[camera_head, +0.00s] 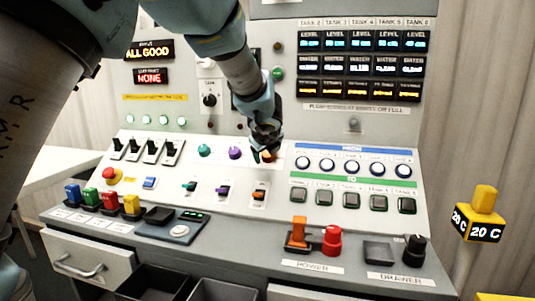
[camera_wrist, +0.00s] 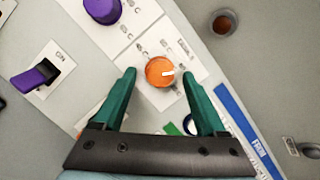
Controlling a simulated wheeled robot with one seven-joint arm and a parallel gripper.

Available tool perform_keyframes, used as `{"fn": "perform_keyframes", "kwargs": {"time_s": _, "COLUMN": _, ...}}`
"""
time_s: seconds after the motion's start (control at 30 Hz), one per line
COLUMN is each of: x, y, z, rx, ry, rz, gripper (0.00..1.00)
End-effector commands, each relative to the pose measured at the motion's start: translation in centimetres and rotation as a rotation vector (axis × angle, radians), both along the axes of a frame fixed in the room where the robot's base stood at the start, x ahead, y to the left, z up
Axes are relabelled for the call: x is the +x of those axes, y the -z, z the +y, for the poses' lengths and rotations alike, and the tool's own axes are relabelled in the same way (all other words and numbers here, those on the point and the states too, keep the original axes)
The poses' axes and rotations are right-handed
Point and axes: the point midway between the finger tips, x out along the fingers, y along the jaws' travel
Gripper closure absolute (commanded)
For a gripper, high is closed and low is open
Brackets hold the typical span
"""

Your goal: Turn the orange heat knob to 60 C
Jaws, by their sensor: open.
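The orange heat knob (camera_wrist: 159,72) is round with a white pointer mark, on a white plate with small lettering too blurred to read. In the wrist view its pointer mark points right. My gripper (camera_wrist: 159,75) is open, with one green finger on each side of the knob. I see gaps between the fingers and the knob, and cannot tell how deep the fingers reach. In the head view, my gripper (camera_head: 265,150) hangs over the panel and the orange knob (camera_head: 268,156) shows just below it, partly hidden.
A purple knob (camera_head: 235,153) and a teal knob (camera_head: 204,150) sit to the left of the orange one. A purple switch (camera_wrist: 35,77) is at left in the wrist view. Round buttons under a blue strip (camera_head: 352,151) lie to the right. A yellow 20 C block (camera_head: 479,228) stands at far right.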

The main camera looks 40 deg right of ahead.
Motion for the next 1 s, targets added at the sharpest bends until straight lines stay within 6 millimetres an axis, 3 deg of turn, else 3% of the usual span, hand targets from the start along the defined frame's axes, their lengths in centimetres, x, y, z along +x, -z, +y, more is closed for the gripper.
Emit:
{"fn": "perform_keyframes", "kwargs": {"time_s": 0.5, "x": -5.0, "y": -5.7, "z": 4.9, "rx": -0.002, "ry": 0.001, "rz": 0.000, "gripper": 0.26}}
{"fn": "perform_keyframes", "kwargs": {"time_s": 1.0, "x": -5.7, "y": -6.4, "z": 5.7, "rx": 0.001, "ry": 0.001, "rz": 0.000, "gripper": 0.26}}
